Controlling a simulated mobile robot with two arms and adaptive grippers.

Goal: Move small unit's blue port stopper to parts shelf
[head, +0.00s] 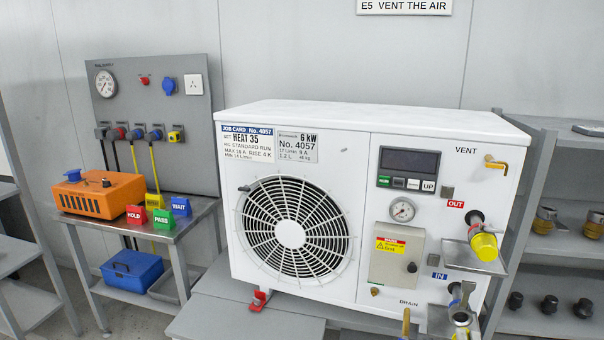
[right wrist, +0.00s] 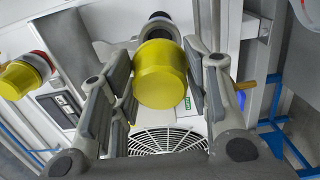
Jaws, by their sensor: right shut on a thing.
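The white unit (head: 300,150) stands in the middle of the head view. Its OUT port on the right side carries a yellow stopper (head: 484,246), also at the left of the right wrist view (right wrist: 22,76). The blue IN label (head: 439,276) is lower down, beside grey parts partly cut off by the frame. In the right wrist view my right gripper (right wrist: 161,72) is shut on another yellow stopper (right wrist: 161,80), one finger on each side. A dark pipe end (right wrist: 157,18) lies behind this stopper; I cannot tell whether they touch. My left gripper is not in view.
A grey shelf (head: 545,134) at the right holds black caps (head: 549,304) and brass fittings (head: 544,220), with bare room between them. A brass vent handle (head: 496,163) sticks out. At the left, a side table holds an orange box (head: 100,194) and coloured signs.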

